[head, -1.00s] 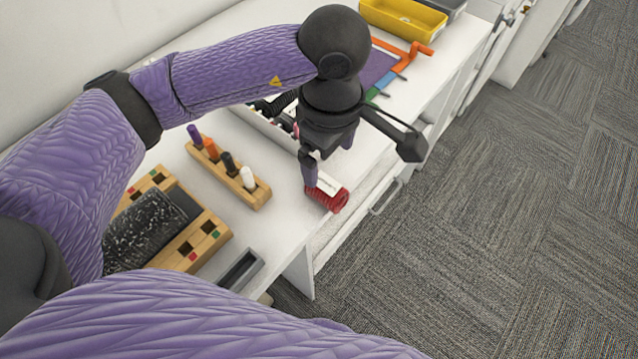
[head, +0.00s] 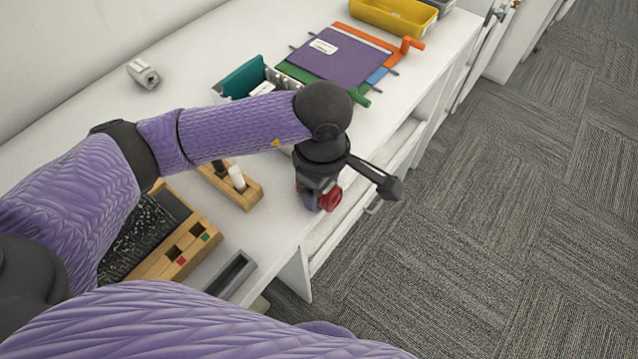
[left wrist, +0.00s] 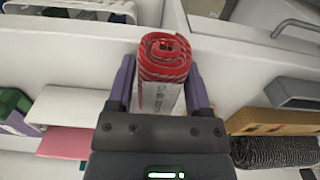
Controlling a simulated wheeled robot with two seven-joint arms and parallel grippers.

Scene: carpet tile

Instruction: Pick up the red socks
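The red socks (head: 331,198) are a tight roll with a pale printed band, near the desk's front edge in the head view. In the left wrist view the socks (left wrist: 164,62) lie between the two purple fingers, their spiral end pointing away from my palm. My left gripper (left wrist: 163,85) has a finger close along each side and appears shut on them. In the head view my left gripper (head: 318,198) points down over the socks and hides most of them. I cannot tell whether they touch the desk. My right gripper is out of view.
A wooden block with pens (head: 236,190) and a wooden organizer (head: 165,262) stand left of the gripper. A purple folder (head: 338,57), orange-handled tools and a yellow bin (head: 392,14) are behind. Carpet (head: 510,220) lies beyond the desk edge at right.

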